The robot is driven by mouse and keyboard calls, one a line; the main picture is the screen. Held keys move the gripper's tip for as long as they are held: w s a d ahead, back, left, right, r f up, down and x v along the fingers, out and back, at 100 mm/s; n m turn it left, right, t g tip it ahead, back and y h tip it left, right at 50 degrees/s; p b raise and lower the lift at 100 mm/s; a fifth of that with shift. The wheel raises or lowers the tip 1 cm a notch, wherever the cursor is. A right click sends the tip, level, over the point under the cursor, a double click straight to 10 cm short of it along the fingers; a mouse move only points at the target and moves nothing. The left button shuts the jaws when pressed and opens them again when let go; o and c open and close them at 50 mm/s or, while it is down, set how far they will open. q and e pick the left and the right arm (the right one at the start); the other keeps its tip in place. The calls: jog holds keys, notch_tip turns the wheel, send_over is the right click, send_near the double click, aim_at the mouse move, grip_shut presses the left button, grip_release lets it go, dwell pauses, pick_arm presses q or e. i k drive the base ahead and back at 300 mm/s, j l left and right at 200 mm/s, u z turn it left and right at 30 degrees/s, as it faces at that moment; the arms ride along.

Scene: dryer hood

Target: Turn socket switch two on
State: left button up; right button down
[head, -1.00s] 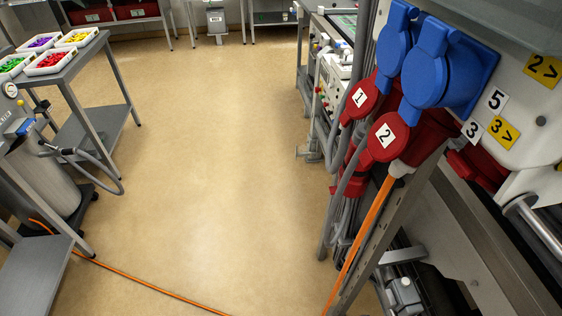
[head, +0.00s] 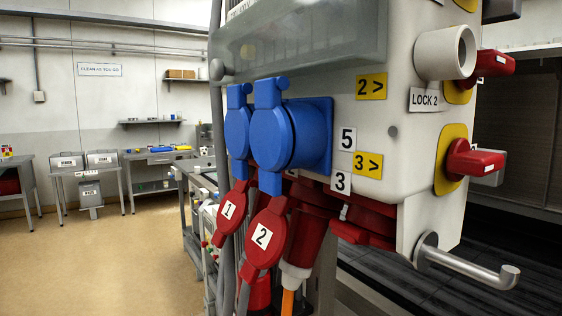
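A pale socket box fills the right half of the head view. On its right side face, a red rotary switch (head: 494,64) on a yellow plate (head: 458,92) sits roughly level with the yellow "2 >" label (head: 371,86). A pale round knob or socket (head: 445,52) partly hides this switch, and a "LOCK 2" tag (head: 430,99) is beside it. A second red switch (head: 473,160) on a yellow plate is lower, roughly level with the "3 >" label (head: 368,165). I cannot tell the switch positions for sure. Neither gripper is in view.
Blue socket covers (head: 290,135) and red plugs marked 1 (head: 228,208) and 2 (head: 262,237) stick out from the box front. A metal hook bar (head: 470,268) juts out at the lower right. Open floor (head: 100,260) lies to the left.

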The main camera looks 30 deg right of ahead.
aim_at(490, 62)
jog(key=z, duration=1.8)
